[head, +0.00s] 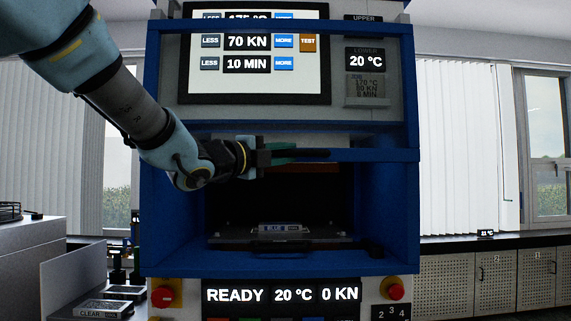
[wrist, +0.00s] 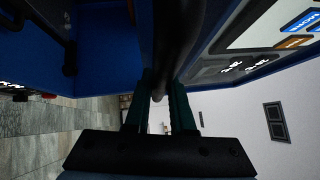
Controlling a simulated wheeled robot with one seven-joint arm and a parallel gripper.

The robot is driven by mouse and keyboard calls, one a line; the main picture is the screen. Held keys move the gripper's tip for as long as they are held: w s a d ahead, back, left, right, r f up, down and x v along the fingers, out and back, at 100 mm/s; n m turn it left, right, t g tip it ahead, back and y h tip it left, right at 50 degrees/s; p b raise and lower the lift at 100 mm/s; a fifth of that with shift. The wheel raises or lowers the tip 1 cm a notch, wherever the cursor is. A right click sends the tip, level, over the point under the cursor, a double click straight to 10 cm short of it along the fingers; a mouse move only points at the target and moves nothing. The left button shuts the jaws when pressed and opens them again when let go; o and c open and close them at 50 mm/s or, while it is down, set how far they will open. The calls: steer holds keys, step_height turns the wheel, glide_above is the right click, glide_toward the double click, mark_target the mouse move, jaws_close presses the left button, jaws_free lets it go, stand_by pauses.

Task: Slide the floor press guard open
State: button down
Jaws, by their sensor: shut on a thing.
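The blue floor press (head: 160,225) stands straight ahead. Its guard, a blue frame (head: 385,155), stands raised across the upper part of the press, in front of the control screen. The chamber below the guard's lower bar is uncovered. A dark handle (head: 312,153) runs along that lower bar. My gripper (head: 285,154) is at the handle, left of the press's middle, with its green fingers shut on it. In the wrist view the dark handle bar (wrist: 178,40) runs between the two fingers of my gripper (wrist: 163,95).
A plate with a small labelled block (head: 282,228) lies inside the chamber. The display (head: 282,295) below reads READY, 20 °C, 0 KN, with red buttons (head: 163,296) beside it. A grey bench with a clear tray (head: 100,308) is at left; cabinets (head: 490,283) stand at right.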

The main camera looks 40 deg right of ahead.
steer(key=shift+r, duration=0.15)
steer(key=c, duration=0.8)
jaws_free()
steer(key=shift+o, duration=0.2)
steer(key=s+a+f+b, duration=0.1)
steer(key=a+b, duration=0.2)
steer(key=a, duration=0.7)
steer(key=shift+a+f+b, duration=0.3)
steer(key=shift+a+f, duration=0.05)
steer(key=shift+a, duration=0.05)
